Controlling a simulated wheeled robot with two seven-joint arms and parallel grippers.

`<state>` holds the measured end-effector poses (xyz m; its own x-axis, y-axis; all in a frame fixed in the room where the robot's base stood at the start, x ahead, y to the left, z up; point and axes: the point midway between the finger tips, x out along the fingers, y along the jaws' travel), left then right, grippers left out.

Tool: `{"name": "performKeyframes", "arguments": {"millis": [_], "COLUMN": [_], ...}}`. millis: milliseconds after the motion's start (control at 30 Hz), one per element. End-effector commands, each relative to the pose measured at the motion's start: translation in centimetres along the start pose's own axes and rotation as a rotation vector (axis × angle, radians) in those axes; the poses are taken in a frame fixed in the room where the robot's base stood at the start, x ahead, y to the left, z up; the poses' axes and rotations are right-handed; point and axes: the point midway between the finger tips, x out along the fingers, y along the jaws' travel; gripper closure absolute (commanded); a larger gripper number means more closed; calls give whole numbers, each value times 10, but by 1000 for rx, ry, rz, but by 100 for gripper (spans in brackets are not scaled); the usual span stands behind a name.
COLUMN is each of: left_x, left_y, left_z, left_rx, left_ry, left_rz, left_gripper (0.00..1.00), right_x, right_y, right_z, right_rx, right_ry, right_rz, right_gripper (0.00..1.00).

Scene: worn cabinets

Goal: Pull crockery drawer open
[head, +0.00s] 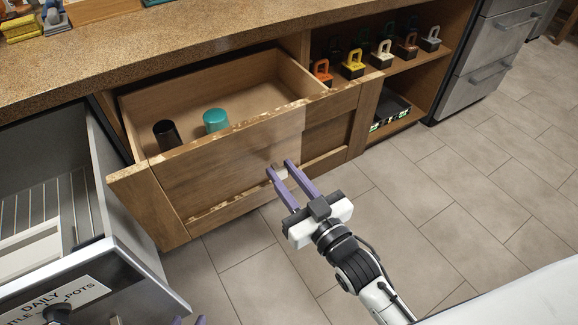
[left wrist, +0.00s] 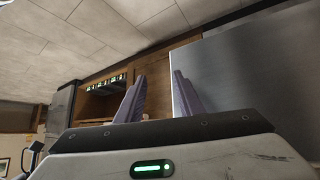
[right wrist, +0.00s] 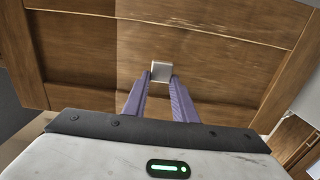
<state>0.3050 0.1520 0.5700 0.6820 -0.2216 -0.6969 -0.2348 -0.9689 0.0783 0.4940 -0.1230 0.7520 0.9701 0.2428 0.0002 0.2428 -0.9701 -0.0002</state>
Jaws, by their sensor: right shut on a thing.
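The wooden drawer (head: 225,160) under the counter is pulled out. A black cup (head: 166,134) and a teal cup (head: 215,120) are inside it. Its small metal handle (right wrist: 161,70) is on the front panel. My right gripper (head: 279,172) is shut on this handle, and the right wrist view shows the handle between its purple fingertips. My left gripper (left wrist: 156,88) is open, with nothing seen between its fingers. Only its fingertips show at the bottom edge of the head view, near the grey drawer.
A grey drawer (head: 130,245) with a paper label stands open at the left, close to the wooden drawer. An open shelf (head: 390,75) with several colored padlock-like items and a black tray (head: 391,112) is at the right. Tiled floor (head: 440,190) is clear there.

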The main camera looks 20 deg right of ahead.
Motion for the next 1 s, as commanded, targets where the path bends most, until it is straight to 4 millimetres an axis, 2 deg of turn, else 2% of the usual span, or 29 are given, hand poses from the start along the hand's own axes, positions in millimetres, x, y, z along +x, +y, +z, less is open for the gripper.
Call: {"name": "performKeyframes", "arguments": {"millis": [267, 300, 367, 400, 667, 767, 1000], "left_x": [0, 0, 0, 0, -1, -1, -5], "left_y": [0, 0, 1, 1, 1, 1, 2], "left_z": [-1, -2, -2, -2, -4, -4, -3], "left_rx": [-1, -1, -1, -1, -1, -2, -2], "left_ry": [3, 3, 4, 5, 7, 6, 1], "left_rz": [1, 1, 1, 1, 2, 2, 2], "left_gripper": [66, 66, 66, 66, 66, 66, 66], "right_x": [-1, -1, -1, -1, -1, -7, -50], "right_y": [0, 0, 0, 0, 0, 0, 0], "right_z": [1, 1, 1, 1, 1, 1, 2], "right_rx": [-1, -1, -1, -1, 0, 0, 0], "right_ry": [-1, -1, -1, -1, -1, -2, -5], "right_rz": [0, 0, 0, 0, 1, 1, 1], "right_gripper": [100, 68, 58, 56, 56, 56, 56]}}
